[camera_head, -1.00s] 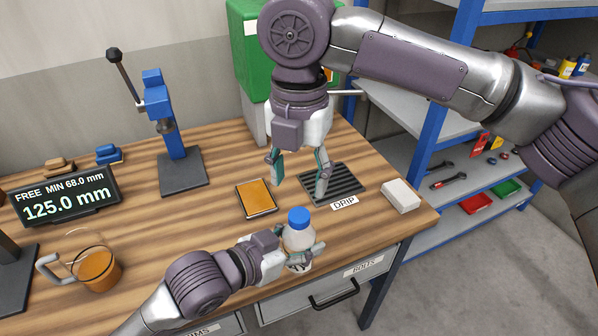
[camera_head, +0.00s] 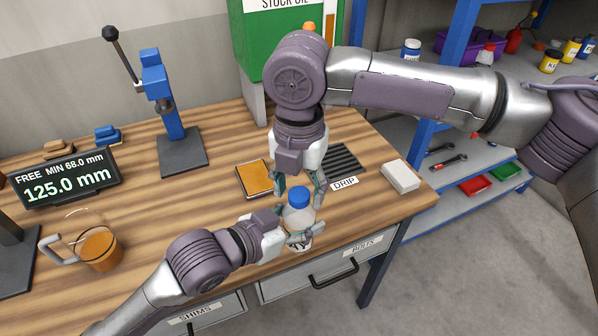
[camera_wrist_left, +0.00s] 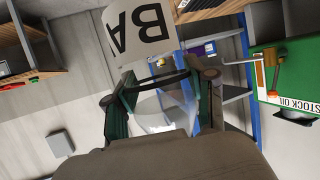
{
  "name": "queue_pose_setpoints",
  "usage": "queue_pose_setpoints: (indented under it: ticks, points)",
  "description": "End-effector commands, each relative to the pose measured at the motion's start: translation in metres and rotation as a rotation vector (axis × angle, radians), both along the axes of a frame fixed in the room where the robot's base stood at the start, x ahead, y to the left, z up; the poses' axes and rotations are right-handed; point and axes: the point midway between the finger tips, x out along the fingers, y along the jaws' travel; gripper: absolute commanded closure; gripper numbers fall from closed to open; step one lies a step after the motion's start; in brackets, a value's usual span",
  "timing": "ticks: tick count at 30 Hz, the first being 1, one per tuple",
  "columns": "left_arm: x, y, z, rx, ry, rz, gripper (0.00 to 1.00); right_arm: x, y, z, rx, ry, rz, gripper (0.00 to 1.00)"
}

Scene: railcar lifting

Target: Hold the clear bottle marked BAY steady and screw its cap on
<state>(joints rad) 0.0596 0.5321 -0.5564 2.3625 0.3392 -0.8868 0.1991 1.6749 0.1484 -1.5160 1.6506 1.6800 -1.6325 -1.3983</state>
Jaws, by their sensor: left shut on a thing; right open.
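The clear bottle (camera_head: 299,220) stands upright near the front edge of the workbench, with a blue cap (camera_head: 299,197) on its top. In the left wrist view the bottle's white label (camera_wrist_left: 140,35) shows the letters BA, turned upside down; the rest of the word is cut off. My left gripper (camera_head: 301,239) is shut around the bottle's lower body; its fingers also show in the left wrist view (camera_wrist_left: 160,88). My right gripper (camera_head: 299,193) points down, open, with its fingers on either side of the cap. I cannot tell whether they touch it, or how tightly the cap sits.
A black slotted DRIP tray (camera_head: 342,158), an orange-brown pad (camera_head: 254,179) and a white block (camera_head: 401,176) lie around the bottle. A jug of amber liquid (camera_head: 100,248) and a display reading 125.0 mm (camera_head: 66,180) stand at left. The middle of the bench is free.

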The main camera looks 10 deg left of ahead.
Motion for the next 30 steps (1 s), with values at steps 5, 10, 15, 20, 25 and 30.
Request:
queue_pose_setpoints:
  ticks: [5, 10, 15, 20, 25, 30]
  points:
    - [0.0000, 0.0000, 0.0003, -0.001, -0.001, 0.000, 1.00, 0.0001, 0.0000, -0.0036, 0.001, 0.000, 0.000, 0.43]
    - [0.0000, 0.0000, 0.0002, -0.001, -0.001, 0.000, 1.00, 0.0001, 0.0000, -0.0034, 0.000, 0.000, -0.001, 0.44]
    - [0.0000, 0.0000, 0.0003, -0.001, -0.001, 0.000, 1.00, 0.0001, 0.0000, -0.0032, 0.000, 0.000, -0.001, 0.73]
    - [0.0000, 0.0000, 0.0002, -0.001, -0.001, 0.000, 1.00, 0.0001, 0.0000, -0.0032, 0.000, 0.000, -0.001, 0.99]
    - [0.0000, -0.0001, 0.0002, -0.001, -0.001, 0.000, 1.00, 0.0000, 0.0002, -0.0032, 0.001, 0.000, -0.035, 1.00]
    - [-0.0001, -0.0001, 0.0002, -0.001, -0.001, 0.000, 1.00, -0.0004, 0.0006, -0.0038, 0.001, 0.003, -0.292, 1.00]
